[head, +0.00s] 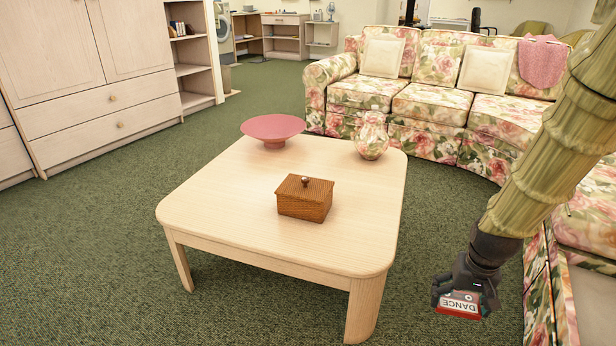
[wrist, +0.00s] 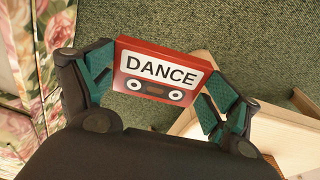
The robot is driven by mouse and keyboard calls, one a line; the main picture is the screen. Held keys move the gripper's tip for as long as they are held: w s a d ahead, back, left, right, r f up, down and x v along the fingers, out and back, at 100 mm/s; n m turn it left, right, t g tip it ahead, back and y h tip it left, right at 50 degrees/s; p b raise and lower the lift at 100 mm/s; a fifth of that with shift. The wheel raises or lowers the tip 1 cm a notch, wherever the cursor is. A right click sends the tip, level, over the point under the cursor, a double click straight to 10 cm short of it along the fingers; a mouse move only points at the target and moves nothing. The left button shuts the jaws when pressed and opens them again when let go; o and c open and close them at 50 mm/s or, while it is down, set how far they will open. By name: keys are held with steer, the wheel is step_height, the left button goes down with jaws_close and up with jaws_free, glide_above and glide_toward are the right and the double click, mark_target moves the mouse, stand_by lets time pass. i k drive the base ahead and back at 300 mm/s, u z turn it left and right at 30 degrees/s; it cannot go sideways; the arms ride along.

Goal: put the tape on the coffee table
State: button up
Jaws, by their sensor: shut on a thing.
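The tape is a red cassette (head: 459,305) with a white label reading "DANCE". It also shows large in the wrist view (wrist: 157,74), clamped between both fingers. My gripper (head: 466,296) is shut on the tape and holds it over the carpet, to the right of the coffee table. The coffee table (head: 228,210) is pale wood with rounded corners and stands in the middle of the head view. A corner of it shows at the lower right in the wrist view (wrist: 290,126). The tape and the table are apart.
The tabletop's left and front parts are clear. A floral sofa (head: 430,100) curves behind and right.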

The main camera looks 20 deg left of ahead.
mark_target(353, 234)
steer(key=u, duration=0.4)
steer(key=i, duration=0.95)
steer(key=z, duration=0.25)
